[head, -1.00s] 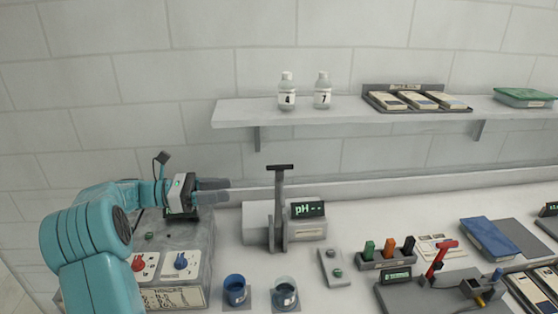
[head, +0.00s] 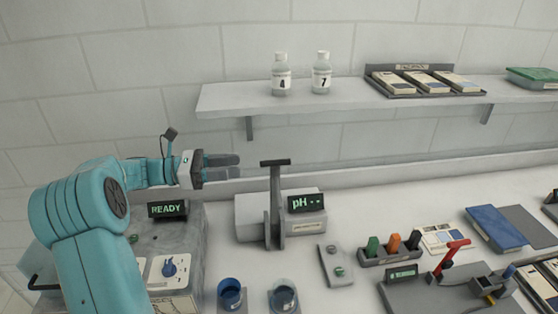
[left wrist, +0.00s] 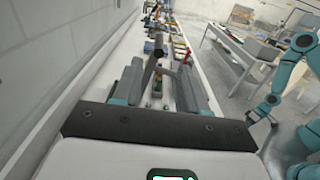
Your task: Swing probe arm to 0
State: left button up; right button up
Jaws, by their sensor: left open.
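The grey probe arm (head: 275,200) is an upright post with a dark crossbar on top, beside the pH meter (head: 307,203), whose display reads "pH --". In the head view my left gripper (head: 238,166) is open and empty, at about crossbar height, with its fingertips to the left of the crossbar and apart from it. In the left wrist view the crossbar (left wrist: 153,62) shows ahead, between the two fingers of my left gripper (left wrist: 163,72). In that view my right gripper (left wrist: 259,118) is small and dark at the right; its jaws are unclear.
A box with a "READY" display (head: 168,209) and a blue knob (head: 169,268) sits below my left arm. A blue cup (head: 230,293) and a clear beaker (head: 283,297) stand in front of the meter. The shelf (head: 225,98) with two bottles is above.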

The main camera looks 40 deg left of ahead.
aim_at(278, 163)
pick_arm(q)
jog(key=x, duration=1.1)
jog(key=shift+d, duration=0.1)
jog(key=shift+w+f, duration=0.15)
jog(key=shift+w, duration=0.2)
jog(key=shift+w+d, duration=0.2)
jog(key=shift+s, duration=0.2)
grip_shut()
jog(key=shift+a, duration=0.1)
